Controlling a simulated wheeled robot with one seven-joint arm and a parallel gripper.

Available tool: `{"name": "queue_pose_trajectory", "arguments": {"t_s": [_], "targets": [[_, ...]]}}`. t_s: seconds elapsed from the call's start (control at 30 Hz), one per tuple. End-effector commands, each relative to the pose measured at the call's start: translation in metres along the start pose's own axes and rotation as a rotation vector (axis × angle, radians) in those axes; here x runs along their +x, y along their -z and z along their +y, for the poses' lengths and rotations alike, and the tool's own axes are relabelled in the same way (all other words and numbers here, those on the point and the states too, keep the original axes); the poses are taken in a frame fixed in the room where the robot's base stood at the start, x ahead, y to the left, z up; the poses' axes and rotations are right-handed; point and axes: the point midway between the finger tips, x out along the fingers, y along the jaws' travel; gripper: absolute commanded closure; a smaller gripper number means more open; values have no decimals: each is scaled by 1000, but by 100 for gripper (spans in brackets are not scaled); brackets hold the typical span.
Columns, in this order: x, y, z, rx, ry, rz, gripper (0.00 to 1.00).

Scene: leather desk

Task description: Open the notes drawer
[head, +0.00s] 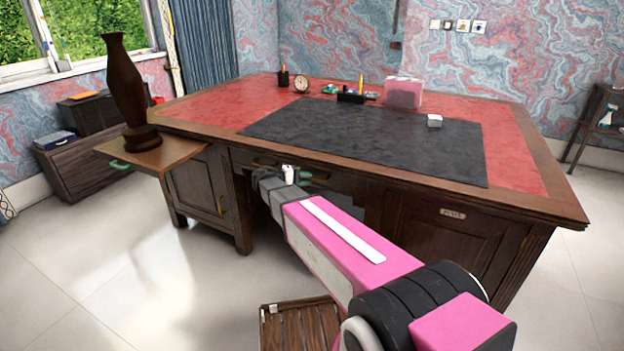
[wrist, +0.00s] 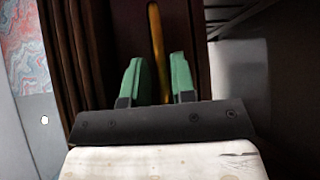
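The dark wooden desk (head: 400,180) has a shallow drawer front (head: 345,185) under its top, partly hidden by my arm. A small white label (head: 452,213) on the right cabinet is too small to read for sure. My gripper (head: 312,178) is at the desk's front, just below the top edge. In the wrist view my gripper (wrist: 158,68) has two green fingers standing apart. A yellow brass bar handle (wrist: 156,35) runs between them, on dark brown wood. I see a gap on its left; whether the fingers touch it is unclear. I cannot tell whether this drawer holds notes.
A dark vase (head: 125,90) stands on a pulled-out shelf (head: 165,155) at the desk's left. A brass handle (head: 265,162) is left of my gripper. A slatted wooden seat (head: 298,325) lies below my arm. Open floor (head: 130,270) spreads at the left.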

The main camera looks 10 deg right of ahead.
Motion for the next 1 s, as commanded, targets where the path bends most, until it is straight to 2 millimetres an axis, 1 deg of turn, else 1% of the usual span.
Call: {"name": "queue_pose_trajectory", "arguments": {"t_s": [0.03,0.1,0.2,0.33,0.57,0.63,0.67,0.87,1.0], "targets": [[7,0,0,0,0,-2,76],[15,0,0,0,0,-1,76],[22,0,0,0,0,0,76],[26,0,0,0,0,0,76],[26,0,0,0,0,0,76],[26,0,0,0,0,0,95],[26,0,0,0,0,0,100],[26,0,0,0,1,0,100],[28,-4,0,0,1,0,100]]}}
